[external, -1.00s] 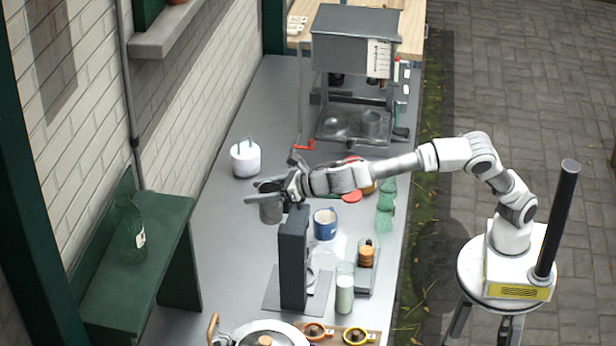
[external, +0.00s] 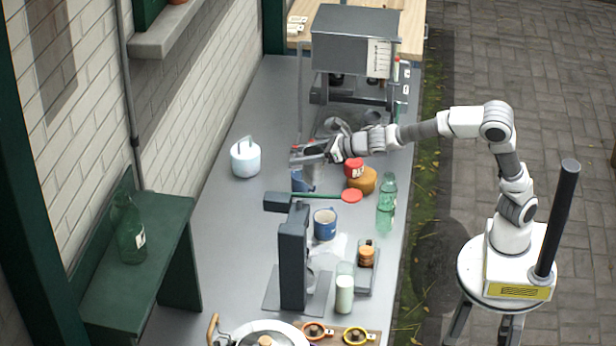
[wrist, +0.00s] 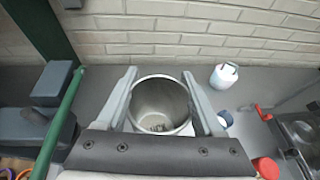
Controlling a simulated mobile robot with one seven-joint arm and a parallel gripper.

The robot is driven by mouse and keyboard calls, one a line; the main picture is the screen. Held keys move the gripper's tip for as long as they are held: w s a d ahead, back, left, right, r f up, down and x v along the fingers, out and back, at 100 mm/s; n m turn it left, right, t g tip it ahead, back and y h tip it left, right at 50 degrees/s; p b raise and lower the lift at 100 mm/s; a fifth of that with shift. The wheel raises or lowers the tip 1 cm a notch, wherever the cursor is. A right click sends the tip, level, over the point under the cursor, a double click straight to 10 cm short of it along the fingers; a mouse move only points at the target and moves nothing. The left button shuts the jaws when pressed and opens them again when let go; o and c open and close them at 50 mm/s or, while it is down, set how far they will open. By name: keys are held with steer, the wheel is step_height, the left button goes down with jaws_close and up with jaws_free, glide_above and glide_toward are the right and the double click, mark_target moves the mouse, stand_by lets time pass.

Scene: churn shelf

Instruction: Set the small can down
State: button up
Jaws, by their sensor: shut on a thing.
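The small can is a grey, open-topped metal can (wrist: 160,104), seen from above in the wrist view. My gripper (wrist: 158,75) is shut on it, with one finger along each side. In the external view my gripper (external: 307,156) is over the middle of the counter, before the coffee machine. The can there is small and partly hidden by the gripper, with a blue mug (external: 302,184) close by. I cannot tell how far the can's base is above the counter.
A white lidded pot (external: 245,160) stands to the left. A red tin (external: 354,167), an orange round (external: 362,184) and green bottles (external: 386,205) are to the right. A dark stand (external: 293,260) with a green bar is in front. Counter (external: 232,215) is clear at left.

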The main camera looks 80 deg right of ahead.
steer(key=s+f+n+y, duration=0.1)
steer(key=s+f, duration=0.5)
steer(key=f, duration=0.7)
steer(key=w+a+f+n+y+b, duration=0.1)
steer(key=w+f+n+y+b, duration=0.3)
steer(key=w+b, duration=0.5)
steer(key=w+d+r+y+b, duration=0.2)
steer(key=d+b, duration=0.6)
steer(key=b, duration=0.2)
steer(key=shift+n+g, duration=0.3)
steer(key=shift+g, duration=0.1)
steer(key=shift+w+a+f+b, duration=0.9)
steer(key=shift+w+a+f, duration=0.1)
steer(key=shift+a+f, duration=0.8)
steer(key=shift+w+a+f+b, duration=0.95)
steer(key=shift+a+f, duration=0.7)
steer(key=shift+f, duration=0.25)
steer(key=shift+w+a+f+b, duration=0.9)
steer(key=shift+w+a+f, duration=0.1)
steer(key=shift+a+f, duration=0.8)
steer(key=shift+f, duration=0.25)
steer(key=o, duration=1.4)
